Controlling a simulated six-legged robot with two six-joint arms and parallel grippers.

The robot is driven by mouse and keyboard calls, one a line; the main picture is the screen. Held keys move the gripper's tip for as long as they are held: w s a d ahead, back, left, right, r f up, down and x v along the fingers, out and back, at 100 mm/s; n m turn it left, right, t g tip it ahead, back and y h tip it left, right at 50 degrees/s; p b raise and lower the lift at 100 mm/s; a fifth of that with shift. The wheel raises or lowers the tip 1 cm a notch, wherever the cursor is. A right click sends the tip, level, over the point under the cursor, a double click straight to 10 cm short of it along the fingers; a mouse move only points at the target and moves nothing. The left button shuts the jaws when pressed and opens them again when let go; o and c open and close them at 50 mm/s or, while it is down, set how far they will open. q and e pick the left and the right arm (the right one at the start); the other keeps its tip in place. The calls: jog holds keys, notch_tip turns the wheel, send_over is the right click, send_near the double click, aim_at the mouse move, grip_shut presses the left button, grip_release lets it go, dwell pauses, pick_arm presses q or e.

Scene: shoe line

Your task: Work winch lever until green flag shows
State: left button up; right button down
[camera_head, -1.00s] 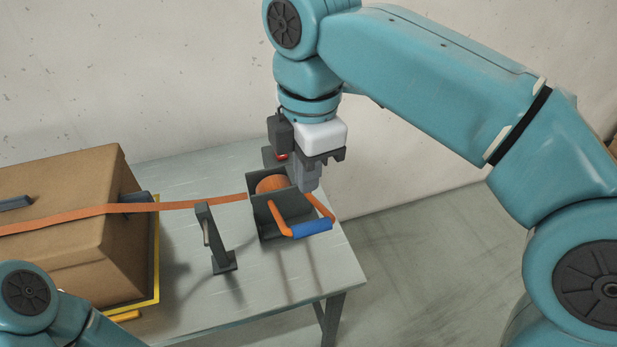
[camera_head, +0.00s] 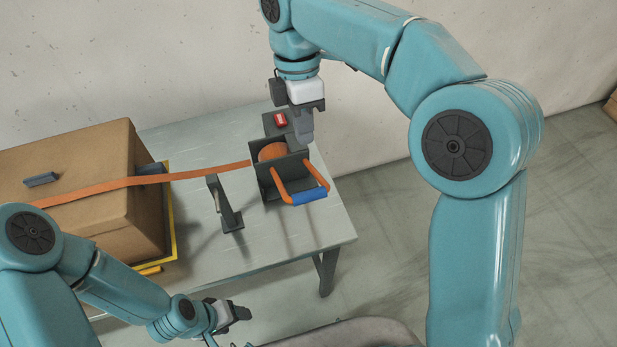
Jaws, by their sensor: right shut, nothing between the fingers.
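The winch (camera_head: 264,187) is a dark grey bracket with an orange strap drum (camera_head: 272,151), on the right end of the table. Its orange lever with a blue grip (camera_head: 309,196) points toward the front right, low at the table's edge. A small red marker (camera_head: 280,119) shows on a dark block behind the winch; I see no green. My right gripper (camera_head: 303,138) is shut and empty, pointing down just above and behind the winch, apart from the blue grip. My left gripper (camera_head: 240,313) is low in front of the table, and its fingers are too small to read.
An orange strap (camera_head: 190,175) runs from the winch over a cardboard box (camera_head: 80,185) at the left. A dark upright post (camera_head: 226,205) stands on the grey table (camera_head: 290,245) between box and winch.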

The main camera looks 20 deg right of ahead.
aim_at(309, 191)
jog(key=s+f, duration=0.1)
jog(key=f, duration=0.7)
jog(key=s+f, duration=0.1)
jog(key=f, duration=0.3)
jog(key=shift+s+f, duration=0.3)
jog(key=shift+f, duration=0.05)
